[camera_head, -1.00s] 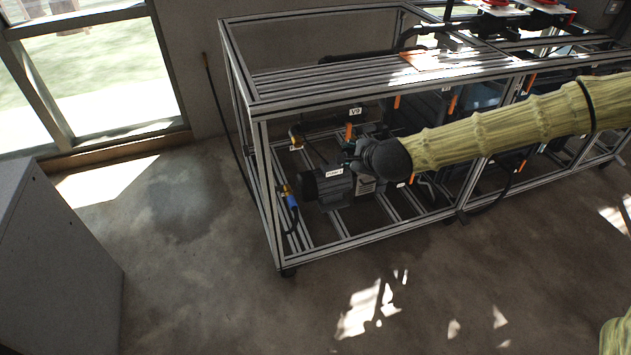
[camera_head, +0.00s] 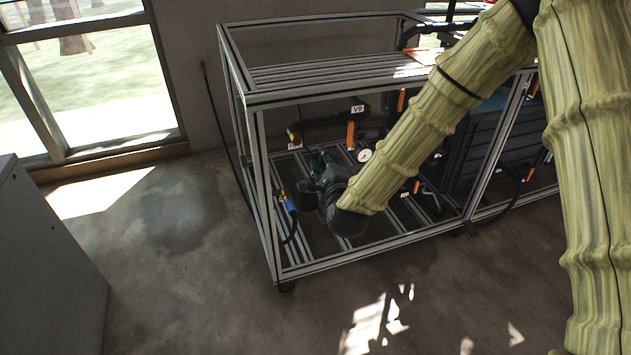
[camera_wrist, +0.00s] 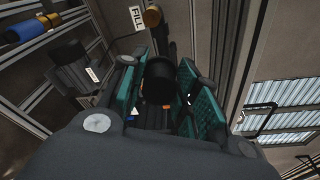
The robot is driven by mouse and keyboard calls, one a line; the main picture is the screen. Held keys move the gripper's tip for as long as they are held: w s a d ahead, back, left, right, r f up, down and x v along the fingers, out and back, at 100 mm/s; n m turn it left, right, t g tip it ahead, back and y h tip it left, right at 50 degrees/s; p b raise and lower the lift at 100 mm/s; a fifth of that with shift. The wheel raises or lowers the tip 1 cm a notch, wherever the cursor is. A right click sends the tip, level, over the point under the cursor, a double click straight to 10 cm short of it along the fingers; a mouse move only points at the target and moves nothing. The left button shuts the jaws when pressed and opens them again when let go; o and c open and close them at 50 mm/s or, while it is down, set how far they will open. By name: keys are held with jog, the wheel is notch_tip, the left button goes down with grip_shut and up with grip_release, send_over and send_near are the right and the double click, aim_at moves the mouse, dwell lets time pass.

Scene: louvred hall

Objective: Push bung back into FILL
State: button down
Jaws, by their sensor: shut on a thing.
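A black cylindrical bung (camera_wrist: 159,82) sits between the teal-padded fingers of my gripper (camera_wrist: 158,97) in the wrist view. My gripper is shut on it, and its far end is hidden. The white FILL label (camera_wrist: 138,18) is at the top of the wrist view, beside a brass fitting (camera_wrist: 152,16) on a dark pipe. The bung is apart from the fitting in the picture. In the head view my gripper (camera_head: 319,166) is inside the frame's left bay, below and right of the brass-coloured fitting (camera_head: 293,136). The bung cannot be made out there.
A valve with an orange handle (camera_head: 350,134), a gauge (camera_head: 364,156) and a blue connector (camera_head: 290,204) are close by. A dark motor (camera_wrist: 75,67) shows in the wrist view. Floor in front is clear.

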jog(key=shift+s+a+f+n+t+y+b, duration=0.15)
jog(key=shift+s+a+f+n+y+b, duration=0.1)
jog(key=shift+a+f+n+y+b, duration=0.35)
jog(key=shift+s+a+f+n+t+y+b, duration=0.15)
jog(key=shift+s+a+f+n+y+b, duration=0.25)
jog(key=shift+a+y+b, duration=0.3)
jog(key=x, duration=0.8)
jog(key=shift+w+a+f+b, duration=0.1)
jog(key=shift+w+b, duration=0.05)
jog(key=shift+b, duration=0.2)
jog(key=shift+x, duration=1.4)
dwell(0.3)
jog(key=c, duration=1.1)
grip_release()
